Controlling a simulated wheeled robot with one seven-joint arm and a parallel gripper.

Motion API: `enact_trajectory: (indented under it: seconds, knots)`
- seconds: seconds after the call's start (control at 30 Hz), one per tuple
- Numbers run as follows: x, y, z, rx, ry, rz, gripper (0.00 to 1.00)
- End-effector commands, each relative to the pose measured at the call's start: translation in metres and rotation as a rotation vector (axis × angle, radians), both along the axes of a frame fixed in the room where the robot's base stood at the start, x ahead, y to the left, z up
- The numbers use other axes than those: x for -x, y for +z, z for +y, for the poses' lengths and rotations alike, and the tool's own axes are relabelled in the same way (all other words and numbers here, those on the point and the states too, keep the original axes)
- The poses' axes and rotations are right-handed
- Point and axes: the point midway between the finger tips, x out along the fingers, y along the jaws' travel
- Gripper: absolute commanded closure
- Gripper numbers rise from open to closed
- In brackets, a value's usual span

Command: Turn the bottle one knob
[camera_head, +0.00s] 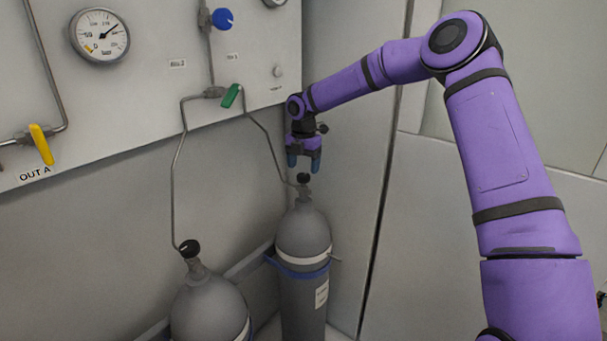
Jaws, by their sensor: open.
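Two grey gas bottles stand against the wall. The rear bottle (303,236) has a white band, a blue strap and a small black knob (303,178) on its top. The front bottle (208,309) at the lower left also has a black knob (189,248). No label that I can read tells which is bottle one. My gripper (304,165) points down with its blue-tipped fingers open and empty. It appears just above the rear bottle's knob; I cannot tell whether it touches.
Thin metal pipes run from the bottles to a wall panel (150,90) with a green lever (231,96), a yellow lever (42,145), a blue knob (223,19) and a gauge (100,36). A wall corner is close behind the rear bottle.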

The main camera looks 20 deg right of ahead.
Motion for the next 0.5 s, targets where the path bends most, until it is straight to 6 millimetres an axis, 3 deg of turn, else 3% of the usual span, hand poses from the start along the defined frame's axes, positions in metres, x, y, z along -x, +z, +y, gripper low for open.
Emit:
enact_trajectory:
  seconds: [0.2,0.5]
  knots:
    - [0.0,-0.026,0.0,0.0,0.001,0.001,0.28]
    - [0.0,-0.033,0.0,0.0,0.0,-0.001,0.28]
